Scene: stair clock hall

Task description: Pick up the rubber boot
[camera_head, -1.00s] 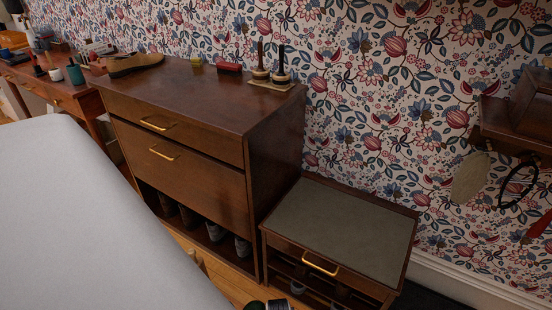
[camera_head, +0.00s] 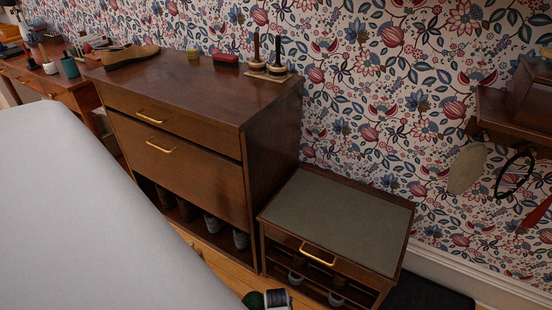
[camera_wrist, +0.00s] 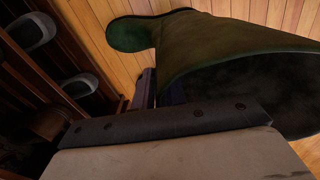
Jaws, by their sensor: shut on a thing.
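The rubber boot (camera_wrist: 195,50) is dark green and fills the upper right of the wrist view. Its foot end (camera_wrist: 128,35) points left and its wide dark opening faces right. It lies sideways in that picture over the wooden floor. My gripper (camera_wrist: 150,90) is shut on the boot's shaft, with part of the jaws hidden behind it. In the head view, my gripper (camera_head: 276,298) shows at the bottom edge, with a small dark green piece of the boot (camera_head: 253,300) just left of it. The rest of the boot is out of that frame.
A low bench (camera_head: 335,215) with a grey-green top and a shoe shelf below stands close to my gripper. A tall brown cabinet (camera_head: 190,85) is left of it, with shoes in its bottom shelf. A shelf with hanging things (camera_head: 500,130) is at right.

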